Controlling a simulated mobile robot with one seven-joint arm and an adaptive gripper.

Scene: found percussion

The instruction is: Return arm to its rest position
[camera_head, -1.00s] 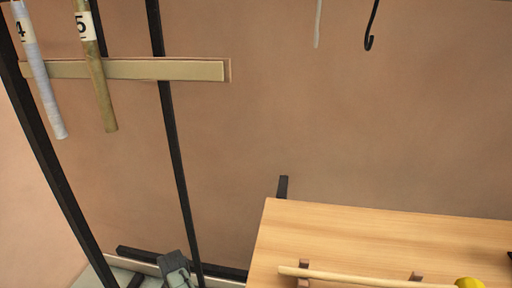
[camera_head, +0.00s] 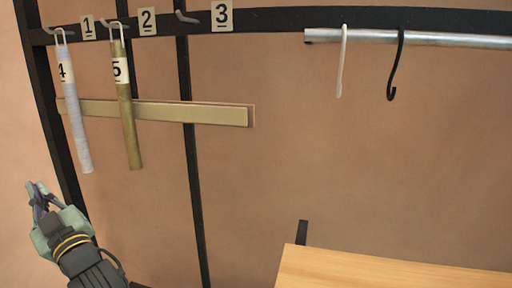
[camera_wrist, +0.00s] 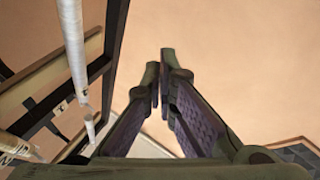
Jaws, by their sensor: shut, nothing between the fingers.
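My gripper (camera_head: 38,190) is at the lower left of the head view, in front of the black rack's left post. Its fingers are shut and hold nothing. In the wrist view the gripper (camera_wrist: 162,88) points past the rack toward bare wall and floor. A grey-white tube marked 4 (camera_head: 75,115) and a brass-coloured tube marked 5 (camera_head: 128,110) hang from hooks on the rack, above and to the right of my gripper. Tubes also show at the left of the wrist view (camera_wrist: 72,45), apart from the fingers.
The black rack (camera_head: 195,170) has number plates 1, 2 and 3 and a cream crossbar (camera_head: 185,113). The hook by plate 3 is empty. A metal rail (camera_head: 420,39) carries a white hook (camera_head: 342,65) and a black hook (camera_head: 394,70). A wooden table (camera_head: 380,272) stands lower right.

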